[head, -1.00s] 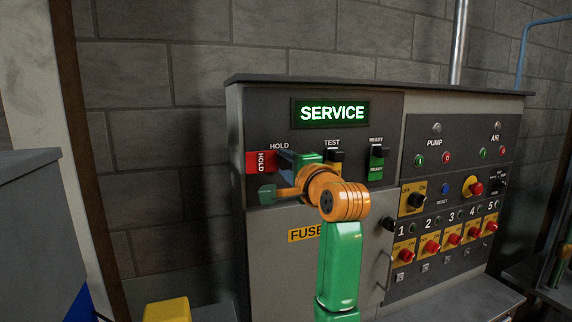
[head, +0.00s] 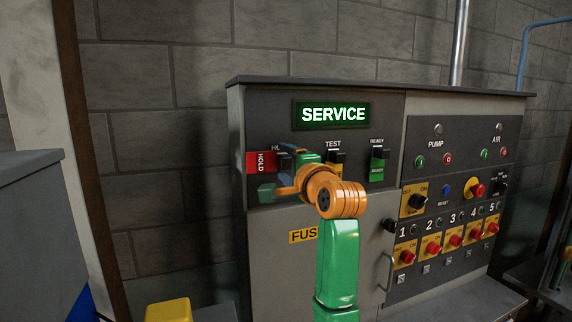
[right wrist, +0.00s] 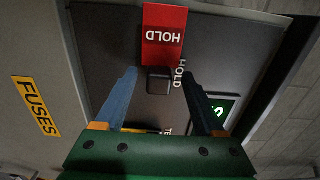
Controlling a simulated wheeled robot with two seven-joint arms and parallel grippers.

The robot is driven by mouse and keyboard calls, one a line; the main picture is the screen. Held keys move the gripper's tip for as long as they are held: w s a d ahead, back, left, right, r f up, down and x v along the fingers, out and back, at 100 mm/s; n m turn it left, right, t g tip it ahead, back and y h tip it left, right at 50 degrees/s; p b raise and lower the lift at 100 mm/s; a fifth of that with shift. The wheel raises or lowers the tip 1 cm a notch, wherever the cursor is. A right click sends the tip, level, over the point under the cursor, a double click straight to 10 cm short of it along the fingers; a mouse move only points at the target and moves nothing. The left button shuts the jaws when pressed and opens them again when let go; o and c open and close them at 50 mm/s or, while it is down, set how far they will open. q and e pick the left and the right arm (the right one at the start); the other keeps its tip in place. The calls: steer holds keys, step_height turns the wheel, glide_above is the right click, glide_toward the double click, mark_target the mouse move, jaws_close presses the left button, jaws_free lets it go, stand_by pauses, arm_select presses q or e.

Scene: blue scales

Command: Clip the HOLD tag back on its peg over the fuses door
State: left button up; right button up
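The red HOLD tag (head: 260,162) lies sideways against the dark upper panel, left of the place labelled HOLD. In the right wrist view the tag (right wrist: 164,30) is upside down, its black clip end (right wrist: 160,80) towards me. My right gripper (right wrist: 157,74) is open, one blue finger on each side of the black clip end, with a gap on both sides. In the head view this gripper (head: 287,158) is at the tag's right end, partly behind my own wrist. The peg is hidden, so I cannot tell if the clip sits on it. My left gripper is out of view.
The fuses door with its yellow label (head: 303,236) is below, partly behind my arm. Black clips at TEST (head: 334,156) and READY (head: 378,153) are close on the right. A lit SERVICE sign (head: 333,113) is above. Switches and knobs fill the right side.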

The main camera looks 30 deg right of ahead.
steer(key=shift+f, duration=0.1)
steer(key=b+v, duration=0.4)
steer(key=v, duration=0.3)
stand_by(0.5)
